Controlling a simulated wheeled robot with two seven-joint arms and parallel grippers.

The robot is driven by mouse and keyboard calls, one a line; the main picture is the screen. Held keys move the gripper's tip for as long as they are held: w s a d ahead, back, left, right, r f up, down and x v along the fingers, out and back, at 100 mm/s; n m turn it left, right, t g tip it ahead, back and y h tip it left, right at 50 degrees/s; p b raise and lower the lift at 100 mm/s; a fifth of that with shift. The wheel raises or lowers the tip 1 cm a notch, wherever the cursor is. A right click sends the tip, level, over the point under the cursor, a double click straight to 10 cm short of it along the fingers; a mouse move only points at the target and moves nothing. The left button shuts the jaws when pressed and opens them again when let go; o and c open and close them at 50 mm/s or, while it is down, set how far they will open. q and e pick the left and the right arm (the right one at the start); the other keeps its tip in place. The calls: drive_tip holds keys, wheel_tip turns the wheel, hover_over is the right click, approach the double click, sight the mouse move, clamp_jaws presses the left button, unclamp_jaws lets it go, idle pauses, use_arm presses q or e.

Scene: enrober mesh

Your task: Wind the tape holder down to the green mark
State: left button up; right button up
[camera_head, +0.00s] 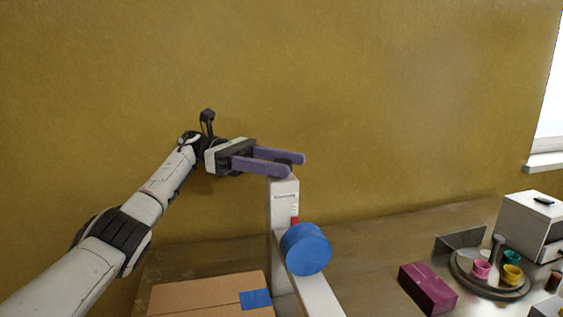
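A white upright column (283,207) stands on the table, with a dark knob (284,162) on its top. A blue tape roll (306,249) sits at the column's front, low down, and its holder is mostly hidden behind it. A small red mark (295,221) shows on the column just above the roll. No green mark is visible. My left gripper (298,165) reaches in from the left at the column's top, its two purple fingers apart on either side of the knob. I cannot tell whether they touch it. My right gripper is out of view.
A cardboard box (205,296) with blue tape lies left of the column. To the right are a magenta box (428,288), a round tray (462,274) with colored cups, and a white drawer unit (522,222). Table between column and magenta box is clear.

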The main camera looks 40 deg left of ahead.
sight(282, 161)
use_arm(q)
wheel_tip(282, 161, up, 10)
drive_tip(key=shift+r, duration=0.1)
idle(0.6)
